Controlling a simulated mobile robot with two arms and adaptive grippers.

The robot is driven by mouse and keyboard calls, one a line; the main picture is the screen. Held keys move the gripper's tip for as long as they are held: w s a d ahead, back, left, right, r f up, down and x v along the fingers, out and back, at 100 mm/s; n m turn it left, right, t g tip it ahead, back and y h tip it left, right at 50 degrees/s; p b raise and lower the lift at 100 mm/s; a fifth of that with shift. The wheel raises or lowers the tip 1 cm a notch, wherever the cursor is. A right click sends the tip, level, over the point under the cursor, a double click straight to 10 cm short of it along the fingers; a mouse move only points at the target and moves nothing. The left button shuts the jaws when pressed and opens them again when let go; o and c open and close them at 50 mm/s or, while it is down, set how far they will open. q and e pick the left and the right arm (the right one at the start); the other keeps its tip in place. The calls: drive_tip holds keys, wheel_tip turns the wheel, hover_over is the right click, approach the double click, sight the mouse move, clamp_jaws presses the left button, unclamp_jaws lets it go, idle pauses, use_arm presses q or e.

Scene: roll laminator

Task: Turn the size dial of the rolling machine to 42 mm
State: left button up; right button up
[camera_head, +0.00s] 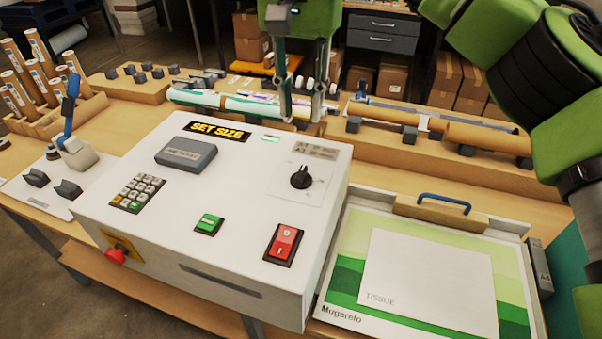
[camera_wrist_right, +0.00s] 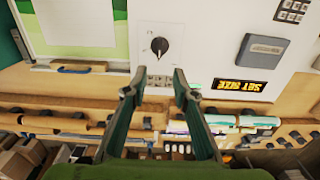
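The size dial (camera_head: 300,177) is a black knob on a white square plate, on the right part of the white machine's (camera_head: 240,165) sloped top. Small printed text sits just behind it. My right gripper (camera_head: 301,112) points down behind the dial, above the rear edge of the machine. Its two fingers are apart with nothing between them. In the right wrist view the dial (camera_wrist_right: 159,46) lies ahead of the open fingertips (camera_wrist_right: 156,88), with a gap and no contact. The pointer's exact setting is too small to read. My left gripper is not in view.
The panel also carries a grey display (camera_head: 186,153), a keypad (camera_head: 137,193), a green button (camera_head: 209,224) and a red switch (camera_head: 284,244). A green-and-white tissue board (camera_head: 375,232) lies on the right. Rolls (camera_head: 270,107) lie behind the machine.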

sight(301, 171)
wheel_tip(301, 171, down, 12)
drive_tip(key=p, duration=0.3)
drive_tip(key=shift+s+f, duration=0.1)
drive_tip(key=shift+f, duration=0.1)
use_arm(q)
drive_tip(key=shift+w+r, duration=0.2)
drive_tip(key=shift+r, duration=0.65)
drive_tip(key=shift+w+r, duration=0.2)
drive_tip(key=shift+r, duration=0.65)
use_arm(e)
drive_tip(key=shift+f, duration=0.6)
clamp_jaws()
